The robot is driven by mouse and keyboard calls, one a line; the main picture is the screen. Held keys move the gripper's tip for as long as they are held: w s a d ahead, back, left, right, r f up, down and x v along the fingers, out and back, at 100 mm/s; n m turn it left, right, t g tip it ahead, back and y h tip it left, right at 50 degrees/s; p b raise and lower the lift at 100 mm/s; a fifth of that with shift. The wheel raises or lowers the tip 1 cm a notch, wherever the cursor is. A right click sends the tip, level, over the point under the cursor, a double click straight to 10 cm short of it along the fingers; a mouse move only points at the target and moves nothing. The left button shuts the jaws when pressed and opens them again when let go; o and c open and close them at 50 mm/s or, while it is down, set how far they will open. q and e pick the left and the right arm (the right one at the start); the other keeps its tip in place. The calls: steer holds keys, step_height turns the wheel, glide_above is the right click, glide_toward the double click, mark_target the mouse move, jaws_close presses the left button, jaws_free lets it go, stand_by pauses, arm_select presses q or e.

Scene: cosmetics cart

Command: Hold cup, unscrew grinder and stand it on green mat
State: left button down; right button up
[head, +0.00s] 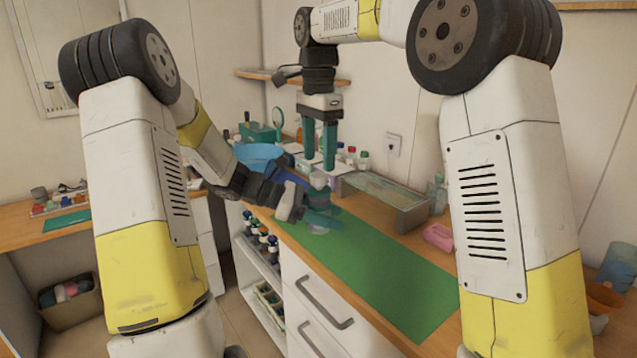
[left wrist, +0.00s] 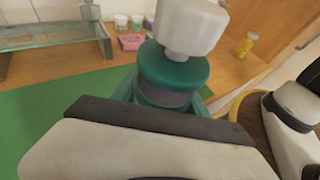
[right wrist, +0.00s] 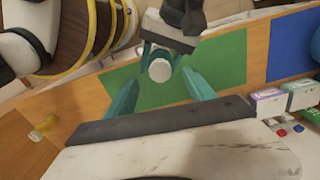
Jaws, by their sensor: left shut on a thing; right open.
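My left gripper (head: 318,217) is shut around a teal cup with a grey band (left wrist: 165,96), low over the green mat (head: 375,272). The grinder's pale grey-white knob (left wrist: 190,28) stands upright on top, above a dark green disc (left wrist: 178,66). The knob also shows in the head view (head: 319,180) and, from above, in the right wrist view (right wrist: 159,70). My right gripper (head: 321,165) is open and points down above the knob. In the right wrist view its two teal fingers (right wrist: 160,84) are spread, with the knob between them in the picture. The cup's base is hidden.
A glass-topped box (head: 385,198) and a pink block (head: 438,237) stand right of the mat. The front of the mat is clear.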

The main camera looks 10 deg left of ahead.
mark_target(319, 188)
step_height(319, 188, down, 8)
steer(key=shift+f, duration=0.25)
steer(key=c, duration=1.2)
steer(key=o, duration=1.4)
